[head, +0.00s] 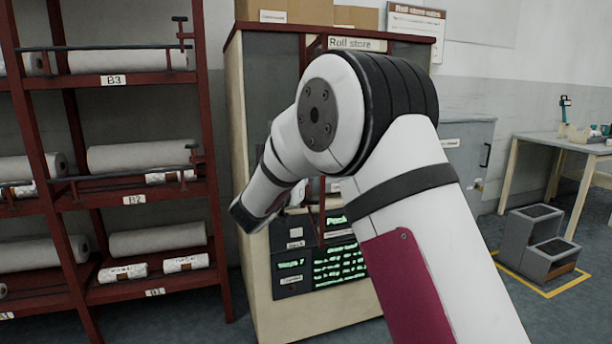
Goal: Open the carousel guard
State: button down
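The roll store cabinet (249,130) stands in the middle of the head view, cream with a red top and a sign reading "Roll store" (357,44). My arm covers most of its front, so I cannot make out the carousel guard clearly or tell whether it is open or closed. Dark control panels with green lit text (340,265) show low on the cabinet front. My arm rises from the bottom right, bends at the elbow before the cabinet and slopes down to the left. My gripper's fingers do not show.
A red rack (215,185) with several white rolls stands at the left. At the right are a grey cabinet (478,165), a grey step stool (540,245) inside yellow floor lines and a workbench (560,146). Boxes (287,12) sit on top of the roll store.

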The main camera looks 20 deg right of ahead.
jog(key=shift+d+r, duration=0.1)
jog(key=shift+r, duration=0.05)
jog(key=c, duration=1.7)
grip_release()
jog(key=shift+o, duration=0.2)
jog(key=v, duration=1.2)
